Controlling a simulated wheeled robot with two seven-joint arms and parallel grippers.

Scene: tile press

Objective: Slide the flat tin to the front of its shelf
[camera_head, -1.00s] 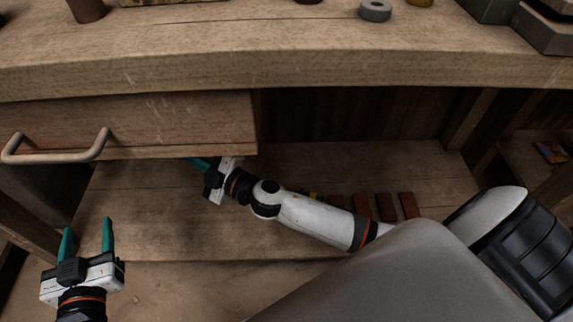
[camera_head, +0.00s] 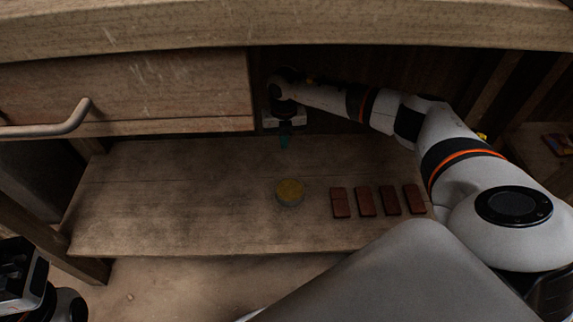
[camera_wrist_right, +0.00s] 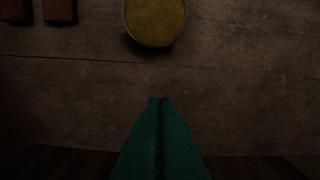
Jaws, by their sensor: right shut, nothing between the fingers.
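The flat tin (camera_head: 290,190) is a low round tin with a yellow lid. It stands on the wooden shelf (camera_head: 160,205) below the drawer, back from the shelf's front edge. My right gripper (camera_head: 284,143) points down behind the tin, deeper in the shelf space, and does not touch it. In the right wrist view the shut teal fingertips (camera_wrist_right: 160,100) are empty. The tin (camera_wrist_right: 155,18) lies ahead of them there, with bare wood between, its far edge cut off by the frame. Of my left gripper (camera_head: 18,268) only a part shows at the lower left; its fingers cannot be made out.
Several red-brown tiles (camera_head: 364,201) lie in a row to the right of the tin, and two show in the right wrist view (camera_wrist_right: 58,10). A drawer (camera_head: 130,90) with a metal handle (camera_head: 60,125) hangs above the shelf at left. The shelf left of the tin is clear.

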